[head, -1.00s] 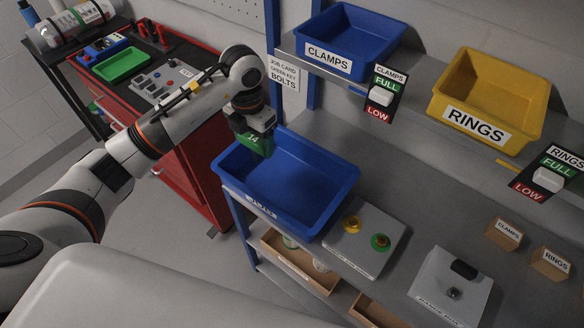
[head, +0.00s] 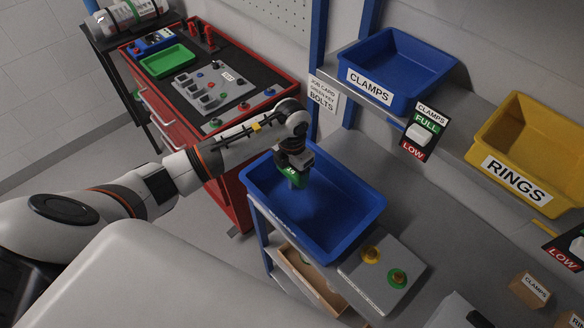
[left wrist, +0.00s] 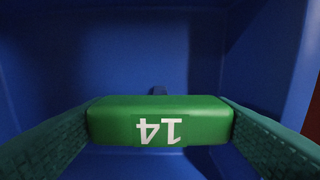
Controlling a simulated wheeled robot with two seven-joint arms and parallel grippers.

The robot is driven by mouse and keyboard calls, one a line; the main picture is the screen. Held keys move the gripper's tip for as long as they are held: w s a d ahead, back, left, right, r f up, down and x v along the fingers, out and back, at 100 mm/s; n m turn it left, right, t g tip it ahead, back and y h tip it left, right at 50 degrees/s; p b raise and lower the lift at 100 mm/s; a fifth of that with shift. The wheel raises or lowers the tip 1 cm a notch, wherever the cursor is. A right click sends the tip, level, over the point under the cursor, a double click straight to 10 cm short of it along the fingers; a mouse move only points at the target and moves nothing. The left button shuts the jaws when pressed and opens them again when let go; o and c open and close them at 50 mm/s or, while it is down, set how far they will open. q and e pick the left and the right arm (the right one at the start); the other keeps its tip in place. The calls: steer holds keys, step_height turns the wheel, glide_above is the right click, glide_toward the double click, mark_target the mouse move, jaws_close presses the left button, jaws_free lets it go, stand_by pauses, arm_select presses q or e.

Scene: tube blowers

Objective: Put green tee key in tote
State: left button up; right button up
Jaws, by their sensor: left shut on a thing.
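The green tee key shows in the left wrist view as a green bar (left wrist: 160,121) marked "14", upside down there. My left gripper (head: 292,171) is shut on it, with one finger at each end of the bar. I cannot tell whether the key's tip touches the tote floor. My right gripper is not in view.
A grey box with a yellow and a green button (head: 380,278) stands just right of the tote. A blue CLAMPS bin (head: 395,70) and a yellow RINGS bin (head: 525,150) sit on the shelf above. A red tool cart (head: 225,190) with a green tray (head: 167,61) is at the left.

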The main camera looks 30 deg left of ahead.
arm_select(q)
steer(key=o, duration=0.6)
steer(key=shift+f, duration=0.15)
steer(key=o, duration=0.5)
steer(key=shift+c, duration=0.2)
steer(key=shift+r, duration=0.35)
step_height(320, 180, up, 12)
steer(key=b, duration=0.3)
steer(key=shift+f, duration=0.15)
